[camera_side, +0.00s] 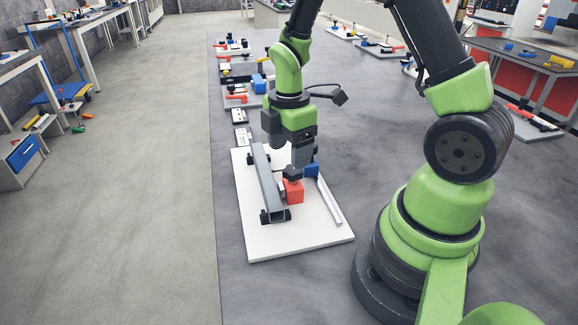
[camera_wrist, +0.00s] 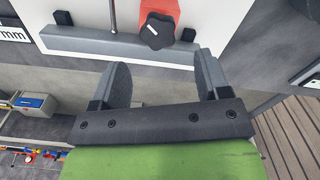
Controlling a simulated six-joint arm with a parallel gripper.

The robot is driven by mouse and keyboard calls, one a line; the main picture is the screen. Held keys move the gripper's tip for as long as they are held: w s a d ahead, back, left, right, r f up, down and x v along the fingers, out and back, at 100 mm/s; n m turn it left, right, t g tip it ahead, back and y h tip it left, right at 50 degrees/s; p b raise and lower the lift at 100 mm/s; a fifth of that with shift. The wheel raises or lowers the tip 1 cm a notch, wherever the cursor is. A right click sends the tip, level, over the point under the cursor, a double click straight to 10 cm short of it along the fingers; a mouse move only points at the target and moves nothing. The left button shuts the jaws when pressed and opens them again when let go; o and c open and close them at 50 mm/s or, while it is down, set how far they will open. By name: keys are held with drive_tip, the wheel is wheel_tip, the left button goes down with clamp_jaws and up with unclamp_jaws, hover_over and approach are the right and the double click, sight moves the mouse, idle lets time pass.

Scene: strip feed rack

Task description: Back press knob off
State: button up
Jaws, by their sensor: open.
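The press knob (camera_side: 292,172) is black and lobed, and it sits on top of a red block (camera_side: 293,191) on the strip feed rack. In the wrist view the knob (camera_wrist: 157,31) lies just beyond my fingertips, roughly centred between them, with the red block (camera_wrist: 165,10) partly under it. My gripper (camera_side: 302,158) points down close above and behind the knob in the side view. In the wrist view my gripper (camera_wrist: 163,70) is open, with nothing between its fingers. I cannot tell whether a finger touches anything.
A grey beam (camera_side: 268,182) on black feet runs beside the red block on a white board (camera_side: 285,240). A blue block (camera_side: 312,170) and a thin pale rail (camera_side: 329,201) stand on the other side.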

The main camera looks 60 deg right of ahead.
sight(289, 171)
drive_tip(key=shift+f, duration=2.35)
drive_tip(key=shift+c, duration=0.3)
drive_tip(key=c, duration=0.9)
